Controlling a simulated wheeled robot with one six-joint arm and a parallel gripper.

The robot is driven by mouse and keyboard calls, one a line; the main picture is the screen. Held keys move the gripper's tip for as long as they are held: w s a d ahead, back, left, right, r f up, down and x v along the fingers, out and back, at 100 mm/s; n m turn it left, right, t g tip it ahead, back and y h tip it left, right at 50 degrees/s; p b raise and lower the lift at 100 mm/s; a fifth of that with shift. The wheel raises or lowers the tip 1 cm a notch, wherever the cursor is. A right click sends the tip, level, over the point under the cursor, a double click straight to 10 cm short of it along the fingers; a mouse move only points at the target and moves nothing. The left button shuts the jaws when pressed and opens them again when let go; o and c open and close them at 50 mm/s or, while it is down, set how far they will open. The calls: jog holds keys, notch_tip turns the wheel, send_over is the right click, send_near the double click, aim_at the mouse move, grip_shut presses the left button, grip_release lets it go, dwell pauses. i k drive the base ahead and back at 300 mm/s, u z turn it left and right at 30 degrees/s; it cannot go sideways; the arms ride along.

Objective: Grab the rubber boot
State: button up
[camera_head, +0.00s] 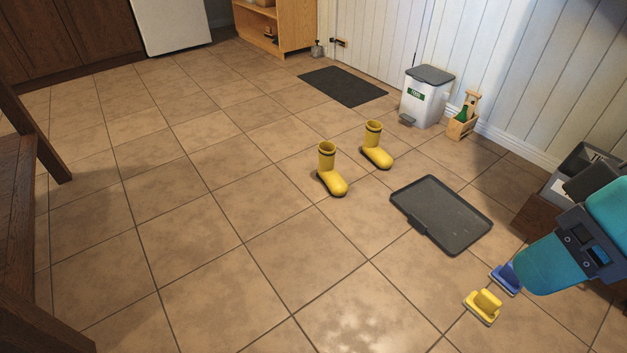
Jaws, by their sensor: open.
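Two yellow rubber boots stand upright on the tiled floor, apart from each other. The left rubber boot (328,172) is nearer to me, with its toe toward the lower right. The right rubber boot (375,148) stands a little farther back, also toe to the lower right. Both have dark bands near the top and dark soles. Nothing touches either boot. A teal part of my arm shows at the right edge, well to the right of the boots. My gripper is not in view.
A dark tray (440,222) lies right of the boots. Behind are a mat (343,86), a white bin (426,98) and a wooden caddy (462,124).

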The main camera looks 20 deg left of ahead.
aim_at(337, 187)
jog(key=u, duration=0.5)
jog(key=i, duration=0.85)
jog(key=u, duration=0.4)
jog(key=i, duration=1.35)
jog(key=z, duration=0.35)
